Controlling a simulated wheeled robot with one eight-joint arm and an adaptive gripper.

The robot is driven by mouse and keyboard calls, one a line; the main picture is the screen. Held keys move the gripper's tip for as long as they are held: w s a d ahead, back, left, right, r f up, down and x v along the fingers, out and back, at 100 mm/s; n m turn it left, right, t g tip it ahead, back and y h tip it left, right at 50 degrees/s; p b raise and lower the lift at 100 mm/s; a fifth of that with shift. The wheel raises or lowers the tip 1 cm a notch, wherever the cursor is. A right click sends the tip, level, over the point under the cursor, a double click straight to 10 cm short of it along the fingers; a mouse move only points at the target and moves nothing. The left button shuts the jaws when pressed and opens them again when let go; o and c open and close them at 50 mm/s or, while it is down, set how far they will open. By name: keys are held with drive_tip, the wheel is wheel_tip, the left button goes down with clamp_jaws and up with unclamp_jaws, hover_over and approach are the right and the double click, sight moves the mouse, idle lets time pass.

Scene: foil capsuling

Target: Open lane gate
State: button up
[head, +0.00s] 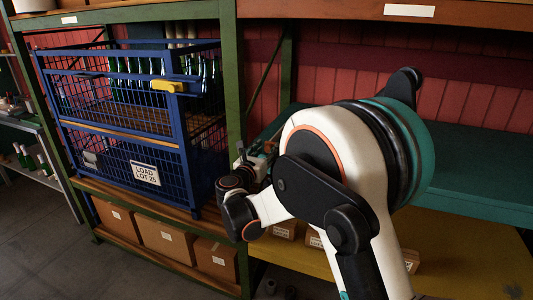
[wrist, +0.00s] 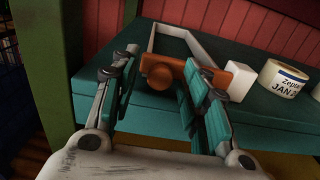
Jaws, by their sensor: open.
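In the wrist view, an orange-brown gate bar (wrist: 197,72) with a round knob (wrist: 163,80) stands across the near end of a grey lane frame (wrist: 184,31) on a teal shelf (wrist: 142,101). My gripper (wrist: 166,68) is open, its two teal-padded fingers apart. The knob shows in the gap between them, with clear space on its left; the right finger overlaps part of the bar. I cannot tell whether that finger touches it. In the head view my gripper (head: 253,160) is small and partly hidden by my arm, and the gate is hidden.
A white block (wrist: 238,81) and a labelled white roll (wrist: 282,77) stand right of the gate. A green post (wrist: 105,22) rises on the left. In the head view, a blue wire cage (head: 184,148) with bottles stands left, above cardboard boxes (head: 166,240).

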drive_tip(key=shift+w, duration=0.15)
drive_tip(key=shift+d, duration=0.1)
clamp_jaws()
drive_tip(key=shift+r, duration=0.15)
